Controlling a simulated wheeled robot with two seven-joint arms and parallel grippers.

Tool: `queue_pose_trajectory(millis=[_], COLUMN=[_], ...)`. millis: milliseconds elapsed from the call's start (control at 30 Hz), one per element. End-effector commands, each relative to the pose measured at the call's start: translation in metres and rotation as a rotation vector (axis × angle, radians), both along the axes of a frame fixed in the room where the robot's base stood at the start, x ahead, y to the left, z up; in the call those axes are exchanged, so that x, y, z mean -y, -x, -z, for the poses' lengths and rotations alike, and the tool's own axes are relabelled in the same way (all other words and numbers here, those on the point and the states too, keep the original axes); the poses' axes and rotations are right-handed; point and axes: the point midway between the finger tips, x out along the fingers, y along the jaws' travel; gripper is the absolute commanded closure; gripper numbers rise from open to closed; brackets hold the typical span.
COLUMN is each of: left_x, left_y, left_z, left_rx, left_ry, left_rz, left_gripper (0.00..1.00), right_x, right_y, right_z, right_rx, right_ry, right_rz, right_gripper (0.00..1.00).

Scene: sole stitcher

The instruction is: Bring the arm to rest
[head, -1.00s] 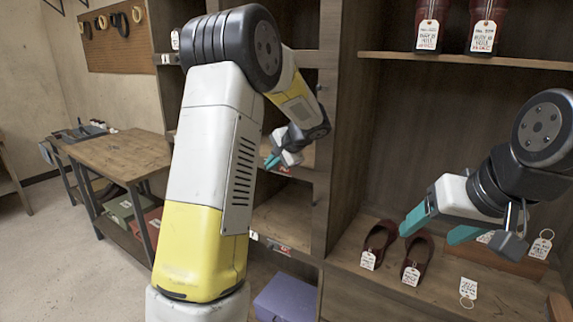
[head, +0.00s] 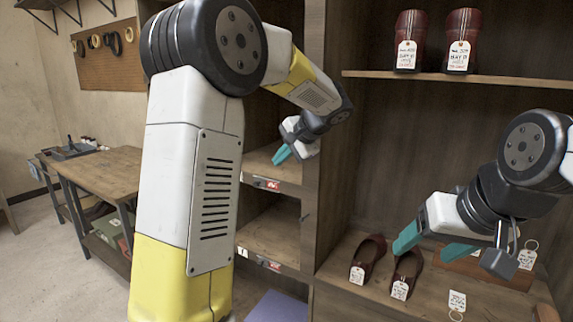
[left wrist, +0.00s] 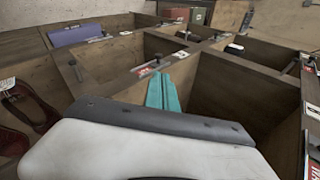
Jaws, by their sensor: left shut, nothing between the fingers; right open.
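My left arm comes up large in the left of the head view and bends over to the right. My left gripper (head: 282,155) has teal fingers, shut and empty, in front of the cubby shelves. In the left wrist view its fingers (left wrist: 162,92) lie together, pointing at the cubbies. My right gripper (head: 433,246) is at the right of the head view, its teal fingers apart with nothing seen between them. It is over the lower shelf, near a pair of dark red shoes.
The tagged dark red shoes (head: 369,258) stand on the lower shelf (head: 345,291); another tagged pair (head: 458,40) stands on the upper shelf (head: 500,80). Loose tags lie on the lower shelf. A purple box (head: 275,306) is low down. A workbench (head: 105,170) stands at the left.

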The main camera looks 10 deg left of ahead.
Motion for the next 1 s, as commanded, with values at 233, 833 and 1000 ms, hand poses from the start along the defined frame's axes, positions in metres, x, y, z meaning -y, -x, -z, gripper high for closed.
queue_pose_trajectory(millis=[233,833,1000], left_x=[0.001,-0.014,0.005], left_y=[0.0,0.189,0.258], left_z=[-0.001,0.006,0.016], left_rx=[0.0,0.024,0.087], left_ry=[0.0,0.597,0.843], left_rz=[0.0,-0.163,-0.229], left_gripper=[1.0,1.0,1.0], right_x=[0.0,0.0,0.0], right_y=[0.0,0.0,0.0], right_z=[0.0,0.0,0.0], right_rx=[0.0,0.0,0.0], right_ry=[0.0,0.0,0.0], right_rz=[0.0,0.0,0.0], right_gripper=[0.32,0.32,0.32])
